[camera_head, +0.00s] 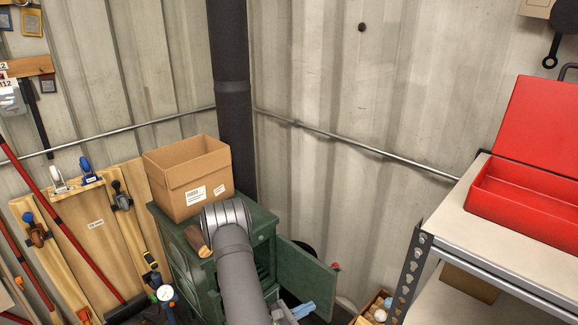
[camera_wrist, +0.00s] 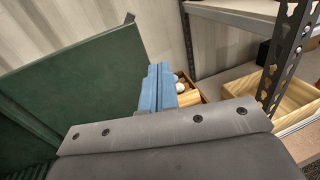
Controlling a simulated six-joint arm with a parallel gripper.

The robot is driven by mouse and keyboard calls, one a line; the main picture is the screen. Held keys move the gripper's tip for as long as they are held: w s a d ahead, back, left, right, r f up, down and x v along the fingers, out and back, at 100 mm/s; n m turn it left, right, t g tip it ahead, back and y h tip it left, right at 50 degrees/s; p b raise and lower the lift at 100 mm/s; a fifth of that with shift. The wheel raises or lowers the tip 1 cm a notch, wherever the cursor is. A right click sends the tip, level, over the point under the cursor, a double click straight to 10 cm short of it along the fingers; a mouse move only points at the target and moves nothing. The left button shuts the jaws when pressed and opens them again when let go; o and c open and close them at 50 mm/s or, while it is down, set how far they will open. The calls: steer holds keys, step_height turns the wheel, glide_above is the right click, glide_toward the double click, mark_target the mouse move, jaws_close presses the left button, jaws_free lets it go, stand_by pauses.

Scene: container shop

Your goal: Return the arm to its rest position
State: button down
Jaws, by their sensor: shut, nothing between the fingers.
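My gripper shows in the wrist view (camera_wrist: 160,88) as two blue fingers lying together, shut with nothing between them. In the head view its blue fingertips (camera_head: 303,310) show low in the picture, just below the open door of the green cabinet. My arm comes up from the bottom edge, bends in front of the cabinet and hides part of it. The cabinet door (camera_head: 305,277) stands open to the right; in the wrist view a green panel (camera_wrist: 75,95), apparently this door, fills the left side, apart from the fingers.
A cardboard box (camera_head: 188,185) and a wooden piece (camera_head: 197,241) sit on the green cabinet (camera_head: 262,219). A wooden crate (camera_head: 372,308) with pale round things stands right of the fingers. A shelf (camera_head: 500,240) with a red toolbox (camera_head: 530,205) is at right; tools line the left.

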glide_above(327, 289)
steer(key=s, duration=0.4)
steer(key=shift+a, duration=0.35)
steer(key=shift+a, duration=0.1)
steer(key=s+a, duration=1)
steer(key=w+d, duration=1)
steer(key=s+a+m+g+h, duration=0.1)
steer(key=s+a+g, duration=0.1)
steer(key=a, duration=0.8)
steer(key=s+a+m+g, duration=0.1)
steer(key=s+a, duration=0.4)
steer(key=a, duration=0.5)
steer(key=shift+s+a+m+g+h, duration=0.2)
steer(key=shift+a+m+g+h, duration=0.2)
steer(key=shift+g, duration=0.1)
